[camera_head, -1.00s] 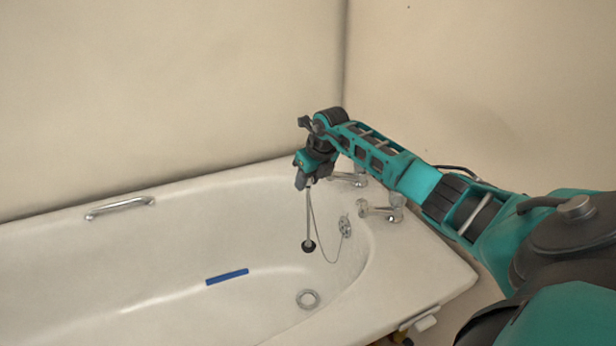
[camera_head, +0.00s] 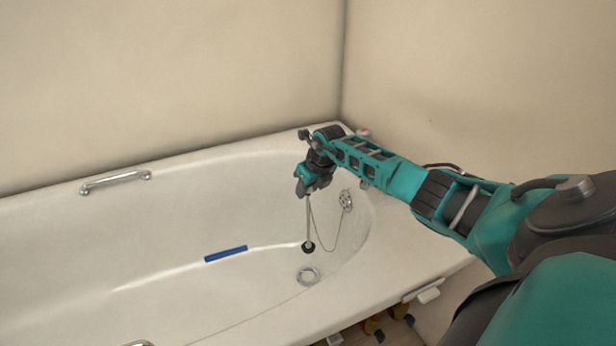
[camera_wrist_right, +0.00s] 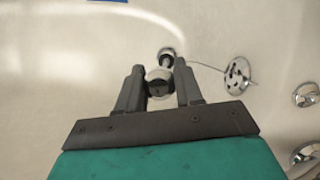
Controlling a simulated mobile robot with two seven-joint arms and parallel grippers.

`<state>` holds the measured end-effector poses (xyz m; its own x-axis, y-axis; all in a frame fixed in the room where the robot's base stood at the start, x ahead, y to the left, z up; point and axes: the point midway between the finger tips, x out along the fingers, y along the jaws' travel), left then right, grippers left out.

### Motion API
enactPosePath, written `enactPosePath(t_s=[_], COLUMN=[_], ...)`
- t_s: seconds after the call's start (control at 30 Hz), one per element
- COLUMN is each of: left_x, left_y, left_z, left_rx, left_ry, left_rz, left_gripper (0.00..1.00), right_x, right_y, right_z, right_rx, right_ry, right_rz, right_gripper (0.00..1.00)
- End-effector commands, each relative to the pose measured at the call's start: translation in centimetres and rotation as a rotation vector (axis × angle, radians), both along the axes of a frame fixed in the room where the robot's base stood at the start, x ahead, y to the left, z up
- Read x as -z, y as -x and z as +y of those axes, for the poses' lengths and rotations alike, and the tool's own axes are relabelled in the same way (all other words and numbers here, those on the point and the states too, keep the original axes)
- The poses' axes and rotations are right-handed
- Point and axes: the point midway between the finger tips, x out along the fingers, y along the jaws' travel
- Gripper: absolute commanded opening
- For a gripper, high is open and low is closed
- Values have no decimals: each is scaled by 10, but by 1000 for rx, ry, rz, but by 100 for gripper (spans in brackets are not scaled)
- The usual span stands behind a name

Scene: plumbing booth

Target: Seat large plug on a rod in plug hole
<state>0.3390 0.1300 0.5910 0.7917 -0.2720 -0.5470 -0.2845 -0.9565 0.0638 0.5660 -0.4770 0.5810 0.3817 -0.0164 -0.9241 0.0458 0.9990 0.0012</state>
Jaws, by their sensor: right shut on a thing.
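My right gripper (camera_head: 307,194) is shut on the upper end of a thin metal rod (camera_head: 308,222), which hangs close to upright inside the bath. The large dark plug (camera_head: 308,247) is at the rod's lower end, just above and behind the plug hole in the head view. The plug hole (camera_head: 308,276) is a round metal ring in the bath floor and is uncovered. In the right wrist view the gripper (camera_wrist_right: 160,85) has a round knob (camera_wrist_right: 159,82) between its fingers, with the plug (camera_wrist_right: 166,56) beyond it. My left gripper is not in view.
A thin chain runs from the rod to the overflow fitting (camera_head: 346,200) on the bath's end wall; it also shows in the wrist view (camera_wrist_right: 237,75). A blue strip (camera_head: 226,254) lies in the bath (camera_head: 130,240). Grab handles and taps line the rim.

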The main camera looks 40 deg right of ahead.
Motion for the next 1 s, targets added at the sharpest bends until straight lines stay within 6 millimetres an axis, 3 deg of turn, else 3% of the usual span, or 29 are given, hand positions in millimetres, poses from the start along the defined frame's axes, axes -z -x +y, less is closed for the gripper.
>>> enactPosePath(t_s=[0.6, 1.0], left_x=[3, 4], left_y=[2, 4], left_z=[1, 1], left_rx=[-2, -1], left_ry=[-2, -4], left_rz=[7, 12], left_gripper=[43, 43], right_x=[72, 93], right_y=[-1, -1], right_z=[1, 0], right_rx=[2, 0], right_ry=[-2, 2], right_rz=[-1, -3], right_gripper=[0, 0])
